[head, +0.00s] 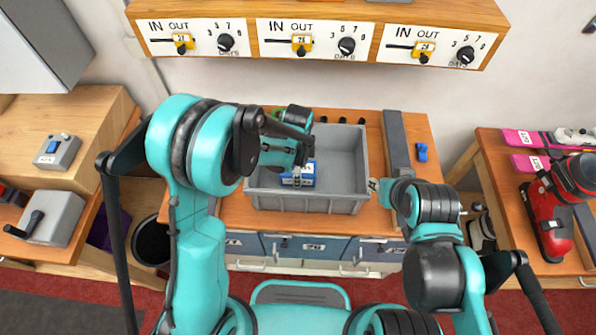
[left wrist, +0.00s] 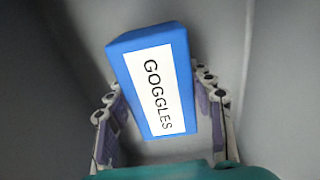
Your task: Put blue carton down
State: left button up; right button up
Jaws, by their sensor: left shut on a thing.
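The blue carton (head: 306,174) is inside the grey bin (head: 345,200) on the bench, in the bin's left part near the front wall. In the left wrist view the carton (left wrist: 125,62) is a blue box with a white label reading GOGGLES. My left gripper (head: 297,176) reaches down into the bin and is shut on the carton, with a finger on each side of it in the left wrist view (left wrist: 160,100). Whether the carton's underside touches the bin floor is hidden.
The right part of the bin is empty. A long grey bar (head: 396,140) and a small blue item (head: 421,152) lie right of the bin. A wooden panel with dials (head: 310,40) spans the back. A side table with a red machine (head: 545,220) stands at right.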

pick_arm(q)
jog(key=o, duration=1.2)
jog(key=shift+o, duration=0.2)
jog(key=shift+r+p, duration=0.3)
jog(key=shift+p, duration=0.1)
notch_tip(320, 180, up, 12)
jog(key=shift+f+p, duration=0.1)
jog(key=shift+p, duration=1.15)
jog(key=s+a+r+n+t, duration=0.7)
jog(key=s+a+r+n, duration=0.3)
jog(key=n, duration=0.8)
jog(key=s+a, duration=0.3)
jog(key=a, duration=0.1)
jog(key=shift+s+a, duration=0.35)
jog(key=shift+a, duration=0.05)
